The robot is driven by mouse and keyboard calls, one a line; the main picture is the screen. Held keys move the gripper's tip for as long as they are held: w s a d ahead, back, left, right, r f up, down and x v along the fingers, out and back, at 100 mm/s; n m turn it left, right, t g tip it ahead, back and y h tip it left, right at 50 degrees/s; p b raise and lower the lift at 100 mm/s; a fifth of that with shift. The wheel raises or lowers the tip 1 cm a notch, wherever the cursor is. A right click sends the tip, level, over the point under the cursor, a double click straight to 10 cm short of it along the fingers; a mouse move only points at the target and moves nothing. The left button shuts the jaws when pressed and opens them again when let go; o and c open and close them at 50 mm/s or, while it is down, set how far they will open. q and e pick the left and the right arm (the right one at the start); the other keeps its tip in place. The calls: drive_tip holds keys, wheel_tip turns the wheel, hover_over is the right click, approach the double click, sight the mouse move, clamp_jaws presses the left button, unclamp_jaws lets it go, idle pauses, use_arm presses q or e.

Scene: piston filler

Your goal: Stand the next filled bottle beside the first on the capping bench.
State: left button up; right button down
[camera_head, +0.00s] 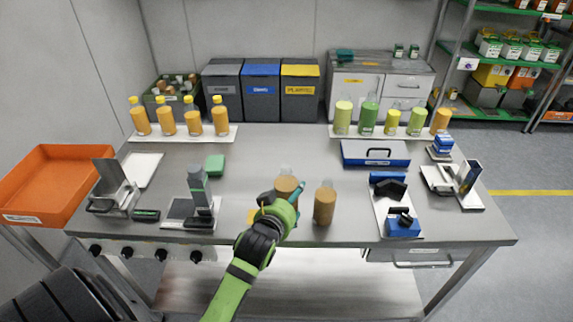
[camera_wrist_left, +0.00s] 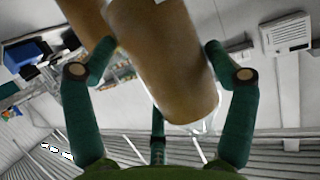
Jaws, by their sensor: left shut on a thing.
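A brown-filled bottle (camera_head: 287,185) with a clear neck is in my left gripper (camera_head: 284,204), near the front middle of the steel bench (camera_head: 250,155). The gripper's green fingers are shut around the bottle, which hides part of the lower body. In the left wrist view the held bottle (camera_wrist_left: 165,65) sits between the fingertips (camera_wrist_left: 158,50). A second brown-filled bottle (camera_head: 324,205) stands upright on the bench just to the right; it also shows in the left wrist view (camera_wrist_left: 90,20). I cannot tell whether the held bottle touches the bench. My right gripper is not in view.
A grey device on a plate (camera_head: 198,192) stands left of the gripper. A blue tool on a white mat (camera_head: 402,228) lies to the right, with a blue case (camera_head: 375,152) behind. Bottles stand on white trays at the back. Bench between the standing bottle and mat is clear.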

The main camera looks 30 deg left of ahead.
sight(286, 183)
use_arm(q)
drive_tip(key=shift+n+y, duration=0.3)
drive_tip(key=shift+y, duration=0.2)
drive_tip(key=w+a+r, duration=0.2)
drive_tip(key=shift+w+a, duration=0.3)
drive_tip(key=shift+w, duration=0.1)
drive_tip(key=shift+w+a+f+p, duration=0.15)
drive_tip(key=shift+a+f+p, duration=0.05)
drive_tip(key=shift+f+p, duration=0.1)
wheel_tip(286, 183, down, 4)
drive_tip(key=shift+a+f, duration=0.15)
drive_tip(key=shift+f, duration=0.05)
wheel_tip(286, 183, down, 4)
drive_tip(key=shift+r+p, duration=0.1)
drive_tip(key=shift+p, duration=0.2)
drive_tip(key=shift+w+f, duration=0.1)
drive_tip(key=shift+f, duration=0.5)
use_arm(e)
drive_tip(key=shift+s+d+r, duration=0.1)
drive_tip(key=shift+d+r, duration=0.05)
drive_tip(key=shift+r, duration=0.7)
